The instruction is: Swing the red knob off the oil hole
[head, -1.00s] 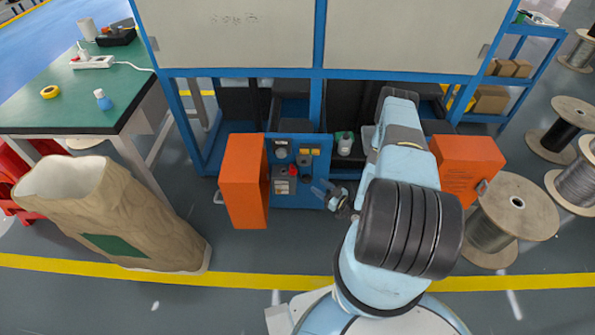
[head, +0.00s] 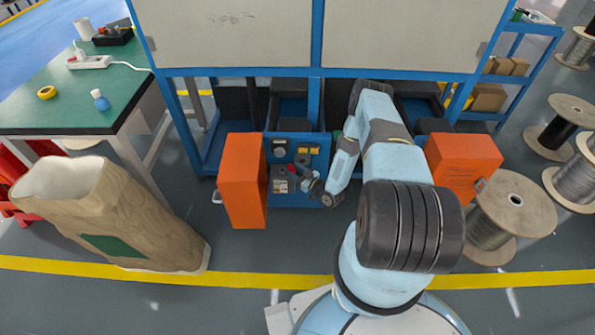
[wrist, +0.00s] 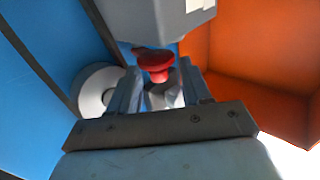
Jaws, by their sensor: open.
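The red knob (wrist: 156,63) shows in the wrist view just beyond my open fingers, below a grey housing (wrist: 165,22). In the head view the red knob (head: 291,168) is a small red spot on the blue machine panel between the orange doors. My gripper (wrist: 160,88) is open, with one finger on each side of the line to the knob. In the head view my gripper (head: 306,180) is close to the knob from the right. I cannot tell whether the fingers touch the knob. The oil hole cannot be made out.
An open orange door (head: 243,182) stands left of the panel, and another orange door (head: 464,168) is to the right. A round light disc (wrist: 97,90) is left of my gripper. A paper sack (head: 120,222) and a wire spool (head: 510,215) stand on the floor.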

